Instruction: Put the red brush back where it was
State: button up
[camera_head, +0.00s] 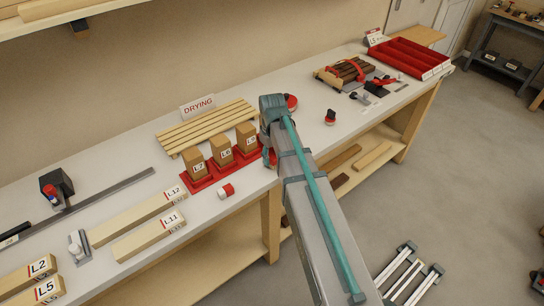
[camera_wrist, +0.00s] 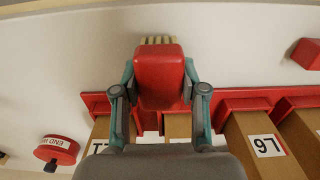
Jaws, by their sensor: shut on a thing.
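The red brush (camera_wrist: 160,78) is between the two fingers of my gripper (camera_wrist: 160,92) in the wrist view. A pale striped edge shows just past its far end; I cannot tell whether it is bristles. My gripper is shut on it, over or close to the red tray with the upright wooden blocks. In the head view my gripper (camera_head: 268,157) is at the right end of that red tray (camera_head: 203,184). The brush is mostly hidden there by my arm, with only a bit of red showing. I cannot tell whether the brush touches anything below it.
Wooden blocks (camera_head: 221,151) stand in the red tray. A slatted rack (camera_head: 205,125) with a DRYING sign (camera_head: 198,107) lies behind. A red-and-white item (camera_head: 226,191) sits in front. Labelled boards (camera_head: 135,215) lie left; a red compartment tray (camera_head: 410,58) is far right.

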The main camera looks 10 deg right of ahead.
aim_at(272, 154)
jog(key=shift+f, duration=0.65)
jog(key=shift+f, duration=0.2)
jog(key=o, duration=1.2)
jog(key=shift+r, duration=0.15)
notch_tip(272, 154, up, 12)
jog(key=b, duration=0.3)
jog(key=shift+r, duration=0.1)
